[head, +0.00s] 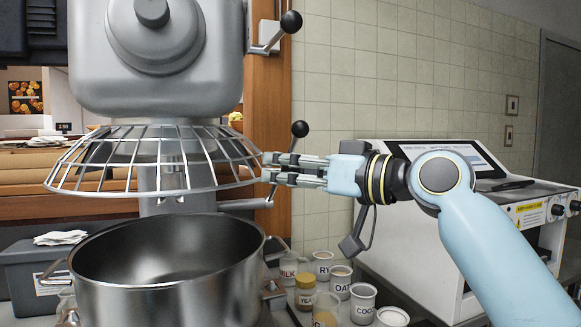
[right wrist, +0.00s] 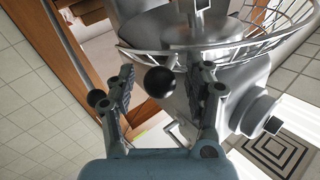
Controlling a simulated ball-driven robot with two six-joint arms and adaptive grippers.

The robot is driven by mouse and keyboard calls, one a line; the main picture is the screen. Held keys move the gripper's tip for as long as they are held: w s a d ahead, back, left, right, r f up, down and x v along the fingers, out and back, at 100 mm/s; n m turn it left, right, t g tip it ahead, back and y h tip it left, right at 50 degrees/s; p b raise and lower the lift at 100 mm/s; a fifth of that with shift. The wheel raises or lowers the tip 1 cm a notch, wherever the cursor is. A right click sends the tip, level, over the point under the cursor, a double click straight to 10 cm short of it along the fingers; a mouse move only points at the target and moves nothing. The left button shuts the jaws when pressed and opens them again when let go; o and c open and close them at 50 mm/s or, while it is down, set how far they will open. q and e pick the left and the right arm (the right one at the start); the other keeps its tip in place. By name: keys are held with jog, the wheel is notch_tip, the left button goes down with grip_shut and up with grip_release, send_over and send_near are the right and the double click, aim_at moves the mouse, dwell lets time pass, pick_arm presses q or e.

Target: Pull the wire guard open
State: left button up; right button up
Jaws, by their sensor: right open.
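The wire guard (head: 120,131), a silvery cage of bars, hangs below the mixer head (head: 160,75) and above the steel bowl (head: 170,270). It also shows at the top right of the right wrist view (right wrist: 240,50). My right gripper (head: 266,167) is open at the guard's right edge, its fingers pointing left. In the right wrist view a black ball knob (right wrist: 160,81) appears between the open fingers (right wrist: 165,88); whether they touch it I cannot tell. The knob's link to the guard is not clear. My left gripper is out of view.
Black-knobbed levers (head: 300,129) stick out on the mixer's right side. Several labelled tubs (head: 323,265) stand below my right arm. A white machine (head: 410,240) stands at the right, and a grey bin (head: 35,275) at the left.

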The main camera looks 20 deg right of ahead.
grip_shut()
dwell(0.3)
dwell(0.3)
